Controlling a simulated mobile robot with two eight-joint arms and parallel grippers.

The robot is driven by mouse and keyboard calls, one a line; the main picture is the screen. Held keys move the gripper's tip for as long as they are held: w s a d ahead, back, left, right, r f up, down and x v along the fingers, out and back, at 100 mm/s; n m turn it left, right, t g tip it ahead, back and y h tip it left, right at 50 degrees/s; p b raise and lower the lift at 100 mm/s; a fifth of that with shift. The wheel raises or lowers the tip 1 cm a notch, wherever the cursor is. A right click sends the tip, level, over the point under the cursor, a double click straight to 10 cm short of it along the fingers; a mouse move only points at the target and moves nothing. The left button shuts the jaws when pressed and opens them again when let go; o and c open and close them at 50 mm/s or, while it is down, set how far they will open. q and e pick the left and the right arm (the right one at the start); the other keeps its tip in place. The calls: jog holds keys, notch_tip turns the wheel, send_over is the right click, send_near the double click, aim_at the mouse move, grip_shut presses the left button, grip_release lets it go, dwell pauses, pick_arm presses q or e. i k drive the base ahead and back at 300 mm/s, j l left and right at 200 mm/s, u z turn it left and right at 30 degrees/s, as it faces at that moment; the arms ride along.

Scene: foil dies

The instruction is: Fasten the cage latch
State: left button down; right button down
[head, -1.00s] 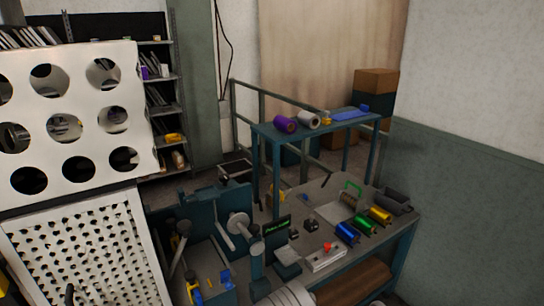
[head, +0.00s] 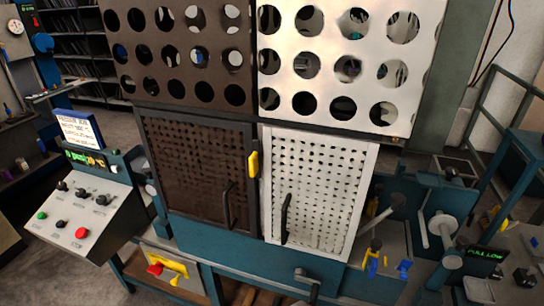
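The cage has a dark perforated door (head: 192,180) on the left and a white perforated door (head: 318,190) on the right. Each door has a black handle, the left one (head: 229,205) and the right one (head: 285,220). A yellow latch piece (head: 253,164) stands roughly upright at the seam between the doors, by the dark door's right edge. I cannot tell whether it is engaged. The doors look closed or nearly so. Neither of my grippers is in view.
A control console (head: 82,222) with knobs and green and red buttons stands at the left. Perforated panels (head: 345,70) rise above the doors. A machine with rollers (head: 440,225) stands at the right.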

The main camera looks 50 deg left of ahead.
aim_at(254, 160)
jog(key=u, duration=2)
